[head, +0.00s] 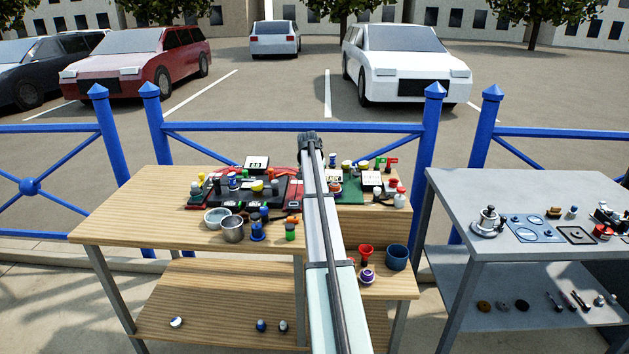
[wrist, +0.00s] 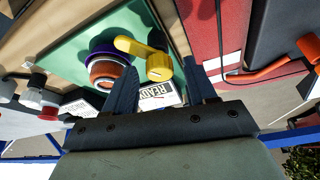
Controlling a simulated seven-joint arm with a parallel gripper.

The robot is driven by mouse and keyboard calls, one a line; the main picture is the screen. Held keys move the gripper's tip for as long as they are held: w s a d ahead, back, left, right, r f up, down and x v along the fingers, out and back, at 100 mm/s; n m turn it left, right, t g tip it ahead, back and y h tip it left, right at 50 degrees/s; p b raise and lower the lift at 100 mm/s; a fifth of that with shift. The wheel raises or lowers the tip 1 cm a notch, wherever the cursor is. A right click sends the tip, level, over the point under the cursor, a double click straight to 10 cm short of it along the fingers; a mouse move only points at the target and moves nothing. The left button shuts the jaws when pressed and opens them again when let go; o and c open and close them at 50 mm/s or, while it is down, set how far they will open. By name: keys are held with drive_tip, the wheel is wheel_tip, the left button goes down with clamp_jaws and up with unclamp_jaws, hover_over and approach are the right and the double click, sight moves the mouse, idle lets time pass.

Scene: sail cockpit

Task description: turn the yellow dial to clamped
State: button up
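The yellow dial (wrist: 159,67) has a round body and a yellow arm (wrist: 135,46) reaching left. It stands on a green board (wrist: 90,57) in the wrist view. My gripper (wrist: 158,66) is open, its two dark blue fingers apart. The dial shows in the gap between the fingertips; I cannot tell whether either finger touches it. A white label reading READY (wrist: 153,97) lies below the dial, partly hidden by my gripper. In the head view my arm crosses the work table, and my fingers cannot be made out there.
A purple ring with an orange-rimmed cup (wrist: 103,68) stands close left of the dial. A red panel (wrist: 214,35) and an orange handle (wrist: 262,73) are at the right. In the head view, the wooden table (head: 140,200) is crowded at the back, with free room at its left.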

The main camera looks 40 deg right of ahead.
drive_tip(key=c, duration=1)
drive_tip(key=shift+n, duration=0.3)
drive_tip(key=n+y, duration=0.1)
drive_tip(key=n, duration=0.2)
drive_tip(key=n+t+y, duration=0.1)
drive_tip(key=n, duration=0.1)
drive_tip(key=shift+s+d+n, duration=0.1)
drive_tip(key=shift+s+n, duration=0.05)
drive_tip(key=shift+n, duration=0.25)
drive_tip(key=n+y, duration=0.1)
drive_tip(key=n, duration=0.1)
drive_tip(key=n+t+y, duration=0.1)
drive_tip(key=n, duration=0.2)
drive_tip(key=shift+d, duration=0.15)
drive_tip(key=shift+n, duration=0.4)
drive_tip(key=o, duration=1)
drive_tip(key=shift+o, duration=0.2)
